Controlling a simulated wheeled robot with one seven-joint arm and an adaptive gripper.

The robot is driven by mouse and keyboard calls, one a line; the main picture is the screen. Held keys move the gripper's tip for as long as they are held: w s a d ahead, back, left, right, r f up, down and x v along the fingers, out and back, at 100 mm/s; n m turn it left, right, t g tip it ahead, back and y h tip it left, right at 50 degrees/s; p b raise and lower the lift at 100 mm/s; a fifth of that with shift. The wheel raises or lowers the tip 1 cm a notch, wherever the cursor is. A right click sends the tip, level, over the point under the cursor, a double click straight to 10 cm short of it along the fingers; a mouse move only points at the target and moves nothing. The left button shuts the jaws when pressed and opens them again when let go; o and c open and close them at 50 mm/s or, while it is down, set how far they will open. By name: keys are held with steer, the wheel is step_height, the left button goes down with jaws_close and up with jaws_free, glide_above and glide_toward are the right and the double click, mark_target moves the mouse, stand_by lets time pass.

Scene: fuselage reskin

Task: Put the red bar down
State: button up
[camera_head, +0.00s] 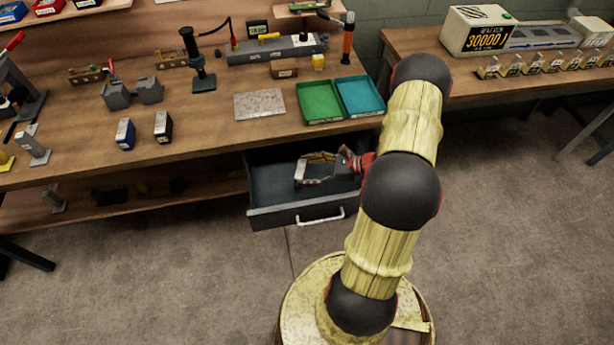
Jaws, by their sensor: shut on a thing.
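My gripper (310,170) is inside the open drawer (262,217) under the workbench, low over the dark drawer floor. It points to the left, with its yellow-and-grey fingers in view. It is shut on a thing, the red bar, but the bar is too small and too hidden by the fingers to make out. I cannot tell whether the bar touches the drawer floor.
The drawer is pulled out, its white handle (320,218) facing the front. The bench (200,140) above carries a green tray (320,101), a blue tray (360,97), a grey plate (259,104) and several tools. The drawer's left part is clear.

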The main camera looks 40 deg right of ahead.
mark_target(307, 176)
steer(key=shift+f+b, duration=0.55)
steer(key=shift+f, duration=0.9)
steer(key=shift+f, duration=0.2)
steer(key=o, duration=1.9)
